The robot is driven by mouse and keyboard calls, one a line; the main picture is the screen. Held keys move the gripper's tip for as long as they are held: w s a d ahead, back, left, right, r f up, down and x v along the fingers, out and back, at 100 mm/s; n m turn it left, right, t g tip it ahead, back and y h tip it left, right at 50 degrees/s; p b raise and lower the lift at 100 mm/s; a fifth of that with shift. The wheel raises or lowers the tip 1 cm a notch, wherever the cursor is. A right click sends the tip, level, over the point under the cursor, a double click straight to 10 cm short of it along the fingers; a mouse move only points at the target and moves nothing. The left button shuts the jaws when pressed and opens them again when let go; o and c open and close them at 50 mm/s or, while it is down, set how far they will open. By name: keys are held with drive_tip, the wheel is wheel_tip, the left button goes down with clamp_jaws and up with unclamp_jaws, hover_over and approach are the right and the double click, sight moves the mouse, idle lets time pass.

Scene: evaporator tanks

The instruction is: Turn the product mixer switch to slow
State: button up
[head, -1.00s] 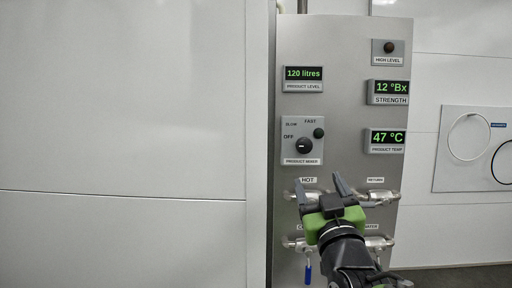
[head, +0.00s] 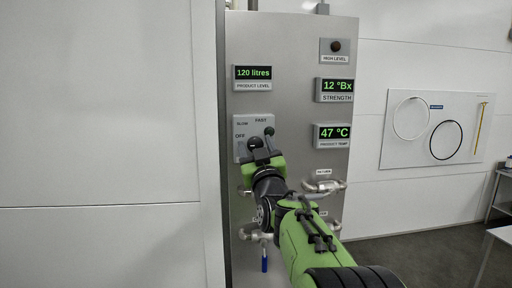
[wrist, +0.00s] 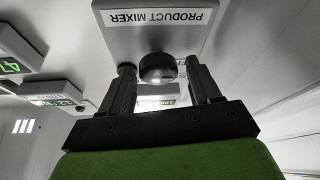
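The product mixer panel (head: 240,152) is a grey plate with OFF, SLOW and FAST around a black round knob (head: 255,143). A small round lamp (head: 269,131), dark green, sits right of the knob. My gripper (head: 262,147) is at the panel, its fingers pointing at the knob. In the wrist view the panel (wrist: 120,38) appears upside down, and the knob (wrist: 157,67) shows between the ends of my open gripper (wrist: 162,78), with a gap visible on the right side. Contact cannot be told. My gripper hides the panel's lower part, and the knob's pointer setting is unclear.
Displays for product level (head: 253,73), strength (head: 334,85) and product temperature (head: 332,131) are on the same metal board. Below are pipe valves (head: 324,186), partly behind my arm, and a blue handle (head: 264,264). A large white wall (head: 100,100) stands left.

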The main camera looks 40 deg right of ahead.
drive_tip(key=c, duration=0.8)
drive_tip(key=shift+c, duration=0.2)
drive_tip(key=shift+m+b, duration=0.4)
drive_tip(key=shift+m, duration=0.2)
drive_tip(key=m+g+h+b, duration=0.1)
drive_tip(key=m, duration=0.1)
drive_tip(key=m+g+h+b, duration=0.1)
drive_tip(key=m+b, duration=0.1)
drive_tip(key=m, duration=0.1)
drive_tip(key=shift+a+f+m+h, duration=0.1)
drive_tip(key=shift+f+m+h, duration=0.05)
drive_tip(key=shift+m+h, duration=0.2)
drive_tip(key=m+g+h+b, duration=0.1)
drive_tip(key=m, duration=0.1)
drive_tip(key=m+g+h+b, duration=0.1)
drive_tip(key=m+b, duration=0.1)
drive_tip(key=m, duration=0.1)
drive_tip(key=shift+m+g, duration=0.3)
drive_tip(key=shift+m, duration=0.05)
drive_tip(key=shift+r+m, duration=0.2)
drive_tip(key=shift+m, duration=0.1)
drive_tip(key=o, duration=1)
drive_tip(key=shift+o, duration=0.2)
